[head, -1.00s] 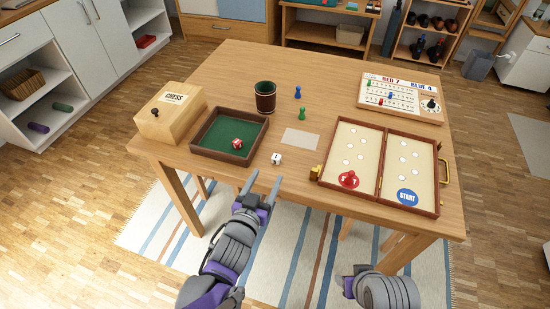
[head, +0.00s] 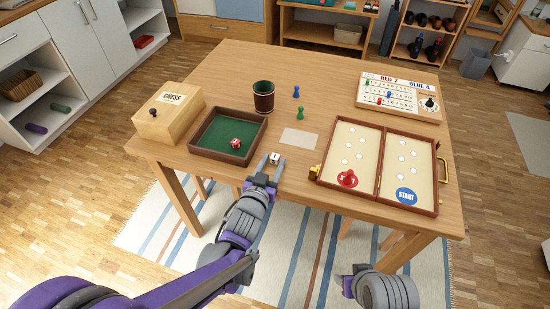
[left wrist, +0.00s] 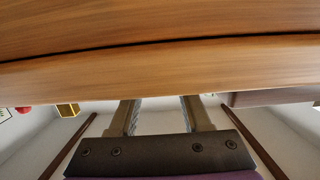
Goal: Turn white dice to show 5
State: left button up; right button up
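The white die (head: 275,158) sits on the wooden table near its front edge, right of the green tray. Its pips are too small to read. My left gripper (head: 269,165) is at the front edge, its fingers apart and pointing at the die. The fingertips are close around the die; I cannot tell whether they touch it. In the left wrist view my left gripper (left wrist: 160,108) shows two separated fingers with no clear object between them. My right gripper (head: 345,284) is low at the front, below the table, its fingers not clearly visible.
A green-lined tray (head: 195,150) holds a red die (head: 236,143). A dice cup (head: 263,97), a chess box (head: 168,112), blue (head: 296,92) and green (head: 300,113) pawns, a grey card (head: 299,138), an open game case (head: 379,175) and a score board (head: 399,98) stand around.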

pick_arm(q)
grip_shut()
